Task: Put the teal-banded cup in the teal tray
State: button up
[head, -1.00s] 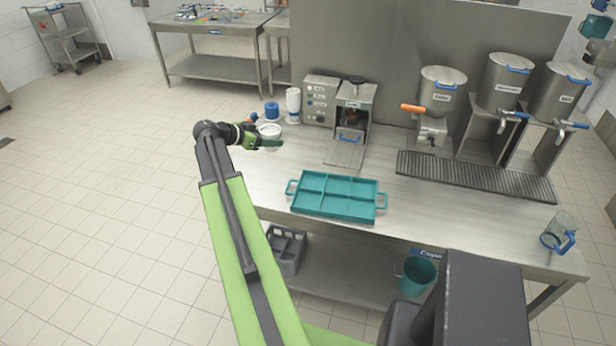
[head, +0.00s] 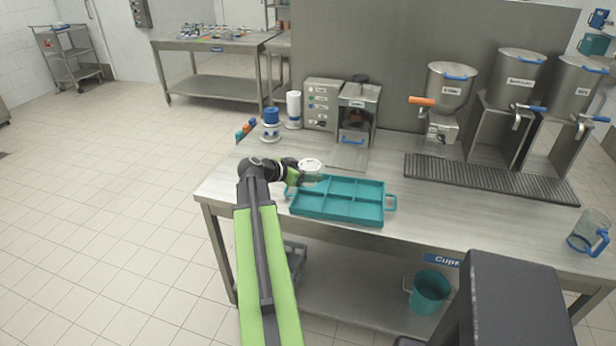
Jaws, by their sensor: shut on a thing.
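My gripper (head: 296,170) is shut on a small cup with a white lid (head: 311,164). The cup is at the back left corner of the teal tray (head: 337,200), near or above its rim; I cannot tell its exact height. The cup's body looks pale or clear, and any teal band is too small or hidden to make out. The tray lies on the steel table, has several compartments divided by low walls and a handle at each end. The compartments that show look empty.
A blue-topped stand (head: 270,122) and a white roll (head: 293,108) stand at the back left. A sealing machine (head: 357,112) is behind the tray. Hoppers and a dark drip grate (head: 490,178) are to the right. A clear jug (head: 588,232) stands near the right end.

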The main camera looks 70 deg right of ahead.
notch_tip(320, 180, down, 9)
jog(key=b, duration=0.8)
jog(key=shift+f+b, duration=0.2)
jog(key=shift+b, duration=0.15)
jog(key=o, duration=1.5)
jog(key=shift+w+a+r, duration=0.15)
jog(key=shift+a+r, duration=0.05)
jog(key=shift+a, duration=0.05)
jog(key=p+v, duration=0.8)
jog(key=v, duration=0.8)
jog(key=shift+w+a, duration=0.15)
jog(key=shift+a, duration=0.2)
jog(key=shift+r, duration=0.15)
